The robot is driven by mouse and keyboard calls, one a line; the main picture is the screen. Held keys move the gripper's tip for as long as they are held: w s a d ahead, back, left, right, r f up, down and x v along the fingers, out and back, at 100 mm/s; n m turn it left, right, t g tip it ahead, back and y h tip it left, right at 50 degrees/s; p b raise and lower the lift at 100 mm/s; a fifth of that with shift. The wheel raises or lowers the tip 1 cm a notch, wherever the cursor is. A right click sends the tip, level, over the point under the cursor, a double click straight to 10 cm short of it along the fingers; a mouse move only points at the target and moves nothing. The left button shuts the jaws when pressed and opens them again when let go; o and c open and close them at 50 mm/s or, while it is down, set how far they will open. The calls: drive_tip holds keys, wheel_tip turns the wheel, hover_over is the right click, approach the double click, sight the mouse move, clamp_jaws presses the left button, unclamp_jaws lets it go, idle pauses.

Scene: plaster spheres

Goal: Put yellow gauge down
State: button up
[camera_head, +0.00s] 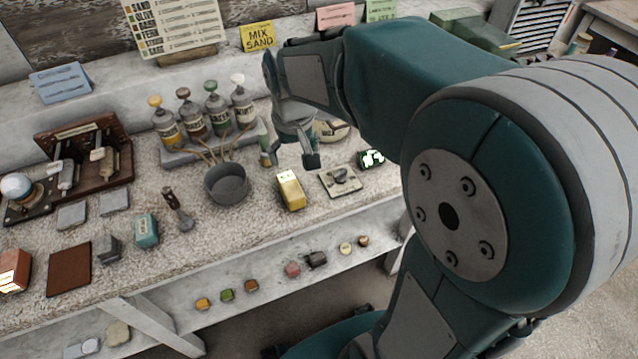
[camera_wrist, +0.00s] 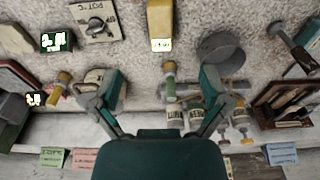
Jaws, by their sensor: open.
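The yellow gauge (camera_head: 290,190) is a small yellow block lying on the speckled bench top near its front edge. It also shows in the wrist view (camera_wrist: 160,19), at the top centre, with a small pale display at its near end. My gripper (camera_head: 289,158) is open and empty, behind the gauge in the head view and apart from it. In the wrist view my gripper's two fingers (camera_wrist: 161,80) are spread wide, with the gauge beyond their tips.
A grey pot (camera_head: 227,184) stands left of the gauge. A dial plate (camera_head: 340,180) and a dark device with a green-lit display (camera_head: 371,159) lie to its right. Several capped bottles (camera_head: 205,115) stand in a rack behind. Small coloured pieces sit on the lower shelf.

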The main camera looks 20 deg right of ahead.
drive_tip(key=s+r+t, duration=0.2)
drive_tip(key=s, duration=0.6)
drive_tip(key=s+r+t, duration=0.2)
drive_tip(key=s+r, duration=0.1)
drive_tip(key=s, duration=0.4)
drive_tip(key=shift+s+r, duration=0.35)
drive_tip(key=shift+s, duration=0.05)
drive_tip(key=shift+o, duration=0.2)
drive_tip(key=shift+w, duration=0.1)
idle(1.1)
